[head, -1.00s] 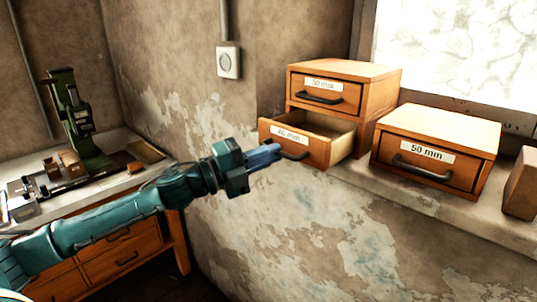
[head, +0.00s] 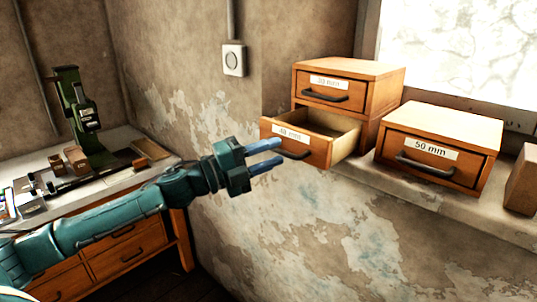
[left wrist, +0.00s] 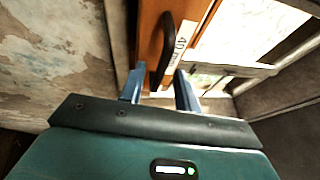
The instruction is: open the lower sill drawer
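The lower sill drawer (head: 296,143), an orange wooden front with a label that seems to read 40 mm, stands pulled out of the two-drawer cabinet (head: 385,97) on the sill. Its empty-looking inside shows. My left gripper (head: 280,155) is open, its two blue fingers apart just in front of the drawer's dark handle (head: 293,154). In the left wrist view the handle (left wrist: 166,50) shows ahead of and between the open fingertips (left wrist: 158,72), and nothing is held. My right gripper is not in view.
A 50 mm drawer box (head: 436,146) stands to the right on the sill (head: 400,186), with a brown block (head: 522,180) beyond it. The upper drawer (head: 330,90) is shut. A bench with a green press (head: 82,115) stands at the left.

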